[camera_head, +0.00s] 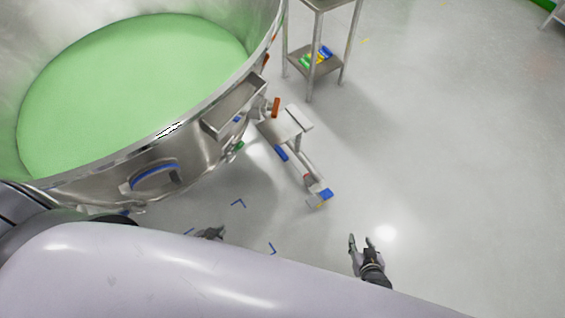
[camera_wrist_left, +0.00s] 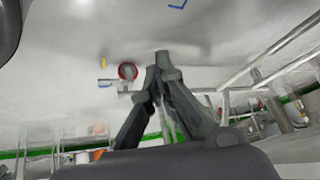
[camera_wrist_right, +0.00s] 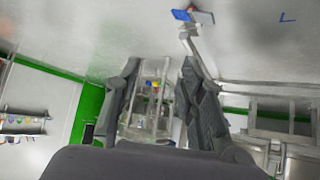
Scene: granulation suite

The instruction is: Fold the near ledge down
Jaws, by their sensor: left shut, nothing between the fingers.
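A steel ledge (camera_head: 234,106) like a shallow tray juts from the side of the big round vessel, level rather than hanging; which ledge counts as the near one I cannot tell for sure. A flat steel plate (camera_head: 287,124) sits beside the vessel on a low frame. My left gripper (camera_head: 208,233) is low in front of the vessel, partly hidden behind my pale body; its fingertips meet in the left wrist view (camera_wrist_left: 160,68), with nothing between them. My right gripper (camera_head: 360,239) is open and empty over the floor, right of the frame and apart from it.
The vessel (camera_head: 160,185) holds green material and has a blue-edged handle (camera_head: 155,176). An orange knob (camera_head: 275,107) is beside the ledge. A steel stand (camera_head: 318,66) with coloured items is at the back. Blue marks are on the floor; the right side is clear.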

